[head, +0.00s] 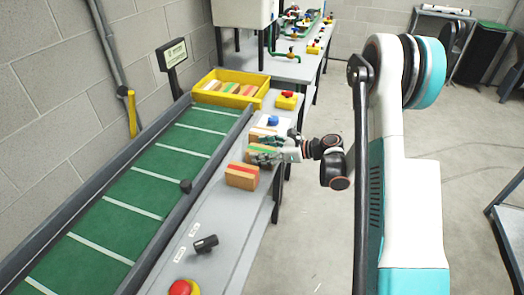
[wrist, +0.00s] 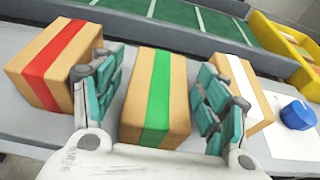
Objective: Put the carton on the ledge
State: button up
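My gripper (head: 270,152) is open, with its teal-padded fingers (wrist: 155,108) on either side of a brown carton with a green stripe (wrist: 158,95). Small gaps show between the pads and the carton. In the head view my gripper partly hides this carton. A red-striped carton (head: 242,177) stands to its left in the wrist view (wrist: 55,62). A white-striped carton (wrist: 243,95) stands to its right. All three stand on a grey ledge (head: 215,218) beside the green conveyor.
A yellow bin (head: 257,100) with several cartons stands at the conveyor's far end. A blue knob (wrist: 298,114) sits on white paper by the white-striped carton. Nearer on the ledge are a black object (head: 205,244) and a red button (head: 181,288). Bare ledge lies between.

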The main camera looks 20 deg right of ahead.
jog(key=shift+r, duration=0.1)
jog(key=shift+s+d+r, duration=0.15)
jog(key=shift+d, duration=0.1)
jog(key=p+v, duration=0.3)
jog(key=v, duration=0.8)
jog(key=shift+s, duration=0.15)
jog(key=shift+d, duration=0.15)
